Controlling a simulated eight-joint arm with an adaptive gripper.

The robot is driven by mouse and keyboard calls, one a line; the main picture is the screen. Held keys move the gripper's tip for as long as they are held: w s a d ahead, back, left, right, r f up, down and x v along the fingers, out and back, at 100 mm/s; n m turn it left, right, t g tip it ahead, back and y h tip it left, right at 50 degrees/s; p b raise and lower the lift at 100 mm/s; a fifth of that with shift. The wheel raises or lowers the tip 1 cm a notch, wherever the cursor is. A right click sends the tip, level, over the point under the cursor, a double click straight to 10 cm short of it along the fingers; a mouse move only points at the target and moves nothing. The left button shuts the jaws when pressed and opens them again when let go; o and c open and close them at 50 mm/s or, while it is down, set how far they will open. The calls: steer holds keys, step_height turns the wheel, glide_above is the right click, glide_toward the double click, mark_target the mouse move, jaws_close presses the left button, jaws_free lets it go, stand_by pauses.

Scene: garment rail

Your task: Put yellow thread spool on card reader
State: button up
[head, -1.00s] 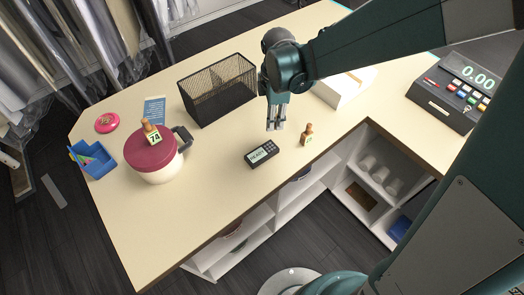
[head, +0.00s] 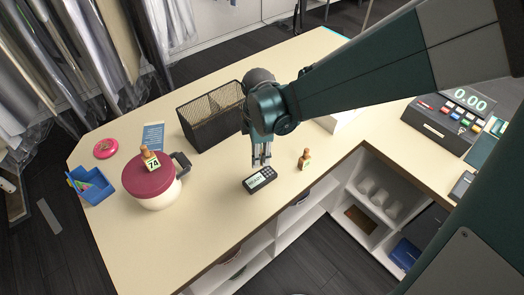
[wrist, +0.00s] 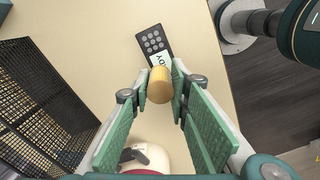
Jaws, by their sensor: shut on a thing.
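The yellow thread spool (wrist: 160,86) shows in the wrist view between the green pads of my gripper (wrist: 160,78), which is shut on it. In the head view my gripper (head: 262,161) points down just above the far edge of the card reader; I cannot make out the spool there. The card reader (head: 260,179) is dark, with a pale screen and keys, and lies flat on the table. In the wrist view the card reader (wrist: 153,42) lies beyond the spool, which covers part of its screen end. I cannot tell whether they touch.
A small wooden stamp (head: 305,159) stands to the right of the reader. A pot with a dark red lid (head: 150,182) and a black mesh basket (head: 211,118) stand to the left and behind. A till (head: 452,118) is far right. The table's (head: 215,205) front is clear.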

glide_above(260, 177)
steer(key=shift+f, duration=2.7)
steer(key=shift+f, duration=2.05)
steer(key=shift+f, duration=0.25)
steer(key=o, duration=0.8)
steer(key=shift+r, duration=0.1)
steer(key=shift+c, duration=0.2)
steer(key=shift+r, duration=0.2)
steer(key=shift+r, duration=5.95)
